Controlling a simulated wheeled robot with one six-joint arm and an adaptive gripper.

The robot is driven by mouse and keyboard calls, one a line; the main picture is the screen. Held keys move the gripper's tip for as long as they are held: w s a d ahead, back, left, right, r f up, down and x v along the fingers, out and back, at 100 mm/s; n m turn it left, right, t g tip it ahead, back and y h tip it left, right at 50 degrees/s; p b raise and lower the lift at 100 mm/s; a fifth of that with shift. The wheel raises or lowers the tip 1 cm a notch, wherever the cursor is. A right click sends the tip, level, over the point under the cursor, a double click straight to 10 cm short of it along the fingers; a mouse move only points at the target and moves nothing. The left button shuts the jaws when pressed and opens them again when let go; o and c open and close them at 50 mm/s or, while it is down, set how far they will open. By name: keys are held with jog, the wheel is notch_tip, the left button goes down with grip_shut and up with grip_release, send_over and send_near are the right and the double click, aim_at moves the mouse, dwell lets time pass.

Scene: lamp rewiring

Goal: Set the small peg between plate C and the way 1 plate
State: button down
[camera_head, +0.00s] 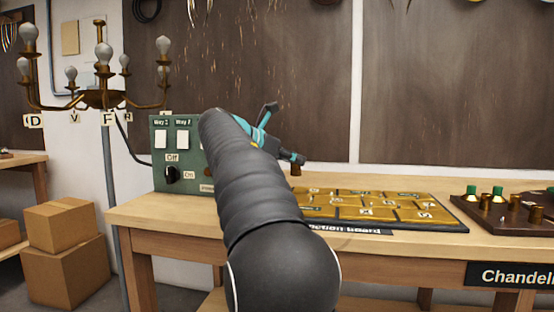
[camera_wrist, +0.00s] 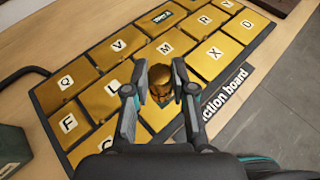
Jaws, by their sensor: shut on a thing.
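My gripper (camera_wrist: 160,86) is shut on a brass peg (camera_wrist: 161,78), which also shows just under the fingers in the head view (camera_head: 296,170). In the head view the peg appears to be above the junction board (camera_head: 455,221), near its left end. The way plate (camera_wrist: 163,17), with a dark label whose number is hard to read, lies at the far edge of the board. The fingers hide part of the plates beneath them.
Other brass plates carry letters, such as Q (camera_wrist: 65,83), F (camera_wrist: 69,125) and X (camera_wrist: 214,54). A dark tray (camera_head: 480,222) at the right holds brass and green-topped pegs. A green switch box (camera_head: 160,179) stands left of my arm.

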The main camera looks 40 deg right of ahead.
jog(key=shift+n+t, duration=0.4)
jog(key=shift+t, duration=0.1)
jog(key=shift+w+d+f+b, duration=0.15)
jog(key=shift+w+f+b, duration=0.1)
jog(key=shift+w+f, duration=0.85)
jog(key=shift+w+d+f+b, duration=0.1)
jog(key=shift+w+f+b, duration=0.1)
jog(key=shift+w+f, duration=0.85)
jog(key=shift+w+d+f+b, duration=0.2)
jog(key=shift+w+f, duration=0.55)
jog(key=shift+f, duration=0.65)
jog(key=shift+f+b, duration=0.55)
jog(key=shift+b, duration=0.3)
jog(key=shift+f, duration=0.55)
jog(key=c, duration=0.9)
grip_release()
jog(key=shift+a, duration=0.1)
jog(key=v, duration=1.2)
jog(key=shift+w+f, duration=0.1)
